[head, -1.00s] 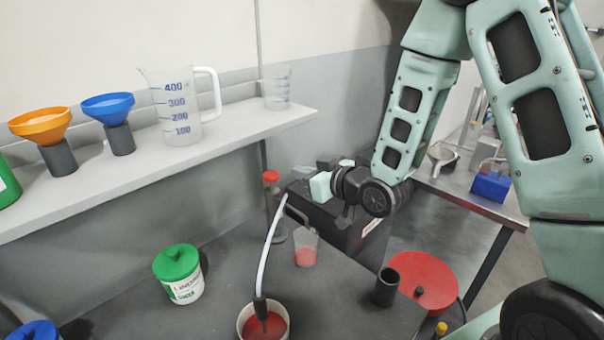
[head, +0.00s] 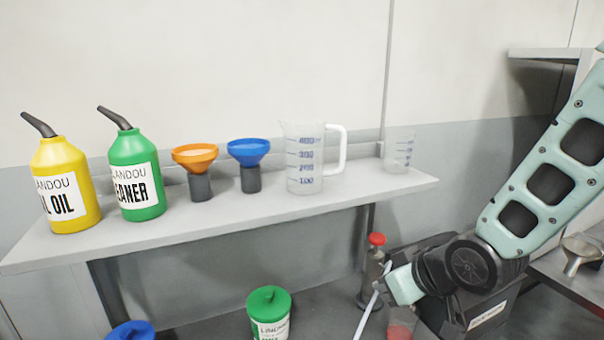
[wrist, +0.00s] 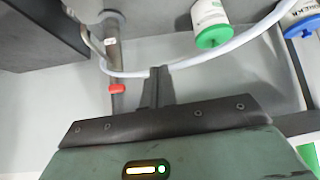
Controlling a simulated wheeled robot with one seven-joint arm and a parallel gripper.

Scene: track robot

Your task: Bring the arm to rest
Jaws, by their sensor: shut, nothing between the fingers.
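My gripper (wrist: 157,77) is shut and empty in the wrist view, its two dark fingers together. A white hose (wrist: 225,50) curves across that view close beyond the fingertips; I cannot tell whether they touch. The fingers themselves are hard to make out there.
A grey shelf (head: 240,222) carries a yellow bottle (head: 66,185), a green bottle (head: 135,175), orange (head: 195,157) and blue (head: 248,152) funnels, a measuring jug (head: 304,160) and a clear beaker (head: 397,150). Below it stand a green-lidded tub (head: 270,312) and a black box (head: 487,312).

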